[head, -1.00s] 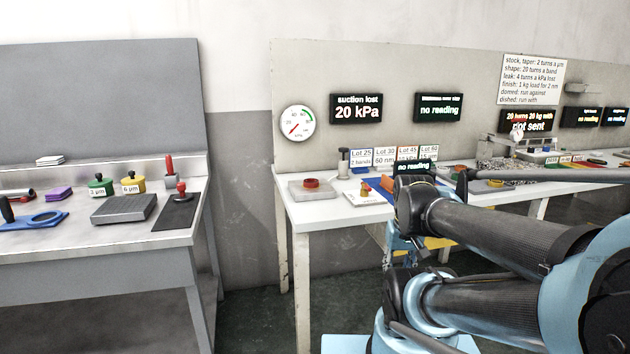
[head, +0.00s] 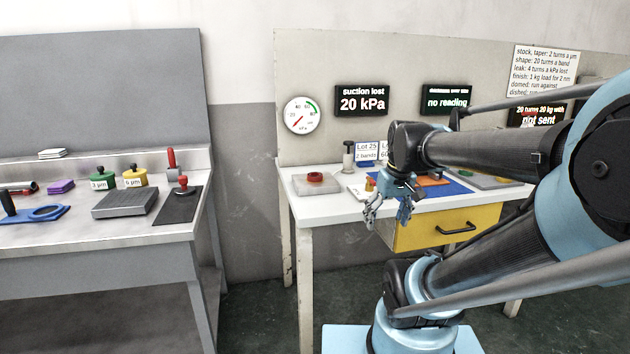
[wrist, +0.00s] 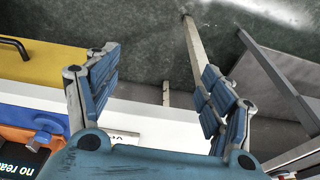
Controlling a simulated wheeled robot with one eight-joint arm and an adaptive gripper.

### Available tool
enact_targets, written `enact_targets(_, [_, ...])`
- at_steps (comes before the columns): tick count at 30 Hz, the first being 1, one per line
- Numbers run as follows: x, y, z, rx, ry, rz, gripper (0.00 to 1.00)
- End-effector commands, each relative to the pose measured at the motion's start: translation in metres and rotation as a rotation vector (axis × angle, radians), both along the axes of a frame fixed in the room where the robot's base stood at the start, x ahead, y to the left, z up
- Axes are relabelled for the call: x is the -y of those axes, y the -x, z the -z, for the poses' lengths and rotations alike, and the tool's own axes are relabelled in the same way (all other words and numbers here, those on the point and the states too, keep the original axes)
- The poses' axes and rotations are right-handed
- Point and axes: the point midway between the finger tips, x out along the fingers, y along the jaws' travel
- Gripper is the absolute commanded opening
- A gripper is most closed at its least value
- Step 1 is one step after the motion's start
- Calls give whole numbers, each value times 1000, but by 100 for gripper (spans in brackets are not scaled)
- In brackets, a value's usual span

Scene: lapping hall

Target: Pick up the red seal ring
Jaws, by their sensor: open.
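The red seal ring (head: 315,176) lies on a grey square plate (head: 318,188) at the left end of the right-hand white table. My gripper (head: 388,222) hangs in front of that table's front edge, to the right of the ring and lower than it, empty. In the wrist view my gripper's blue fingers (wrist: 160,85) are spread wide, with the floor and the white table edge between and beyond them. The ring does not show in the wrist view.
A small white block with an orange-topped piece (head: 368,187) and a dark-topped cylinder (head: 348,157) stand near the plate. A yellow drawer (head: 447,226) hangs under the white table (head: 330,211). The grey bench (head: 100,240) stands left, across a floor gap.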

Motion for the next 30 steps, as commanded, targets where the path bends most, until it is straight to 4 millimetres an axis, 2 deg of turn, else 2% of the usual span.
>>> enact_targets(1, [-6,-17,-16,4,-6,-42,74])
enact_targets(6, [-28,-68,-58,23,-24,-191,74])
enact_targets(15, [-73,-164,-120,68,-55,-450,74])
enact_targets(24, [-123,-255,-161,124,-82,-684,74])
enact_targets(30, [-143,-287,-172,148,-92,-773,74])
